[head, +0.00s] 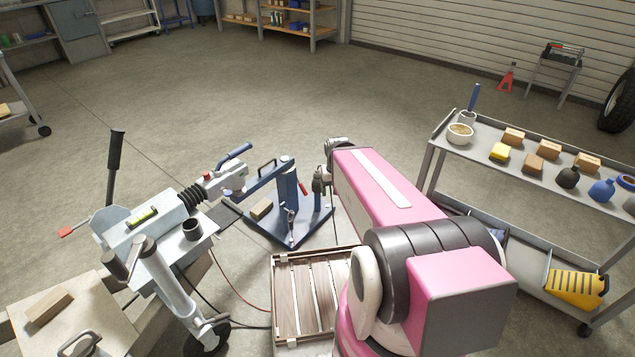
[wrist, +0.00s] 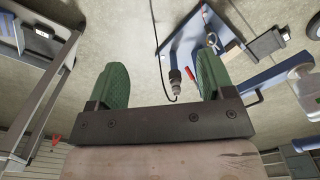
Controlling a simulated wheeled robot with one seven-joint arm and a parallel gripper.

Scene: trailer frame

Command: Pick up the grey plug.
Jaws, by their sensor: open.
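A grey plug (wrist: 176,80) with a dark body shows in the wrist view between my fingers, nearer the right one, with a dark cable by it. In the head view, what looks like the same plug (head: 318,184) is upright beside the blue stand (head: 287,185), just left of my pink arm. My gripper (wrist: 162,62) is open, with two green ribbed pads wide apart and nothing held. The plug appears beyond the pads; I cannot tell the exact distance. My fingers are hidden or too small to make out in the head view.
A grey trailer coupling (head: 160,225) stands left of the blue stand. A wooden slatted crate (head: 300,295) lies in front. A grey cart (head: 520,165) with blocks and bottles is at the right. A red lever (head: 303,188) is close beside the plug. Open floor lies behind.

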